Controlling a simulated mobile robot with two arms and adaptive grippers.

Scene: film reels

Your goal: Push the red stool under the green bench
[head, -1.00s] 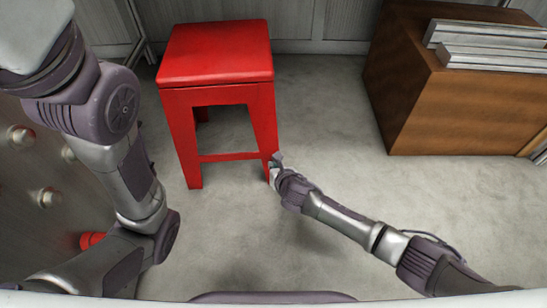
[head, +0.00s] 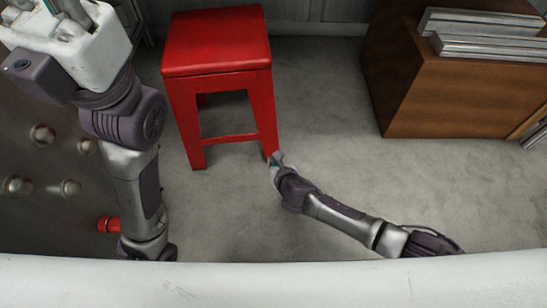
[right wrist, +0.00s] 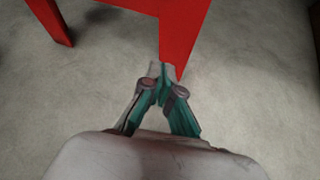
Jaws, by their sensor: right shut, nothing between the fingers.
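The red stool (head: 215,42) stands upright on the floor at upper middle in the head view. Its red frame also shows at the top of the right wrist view (right wrist: 182,28). My right gripper (head: 274,158) is low, at the foot of the stool's front right leg. Its fingertips (right wrist: 162,70) are together, with nothing visible between them, and overlap the leg's lower end; actual contact is unclear. The green bench is not in view.
A brown wooden cabinet (head: 440,100) with silver flat cases (head: 490,44) on top stands at the right. A grey panel with round knobs (head: 42,134) is at the left. Grey floor (head: 325,100) is clear between stool and cabinet.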

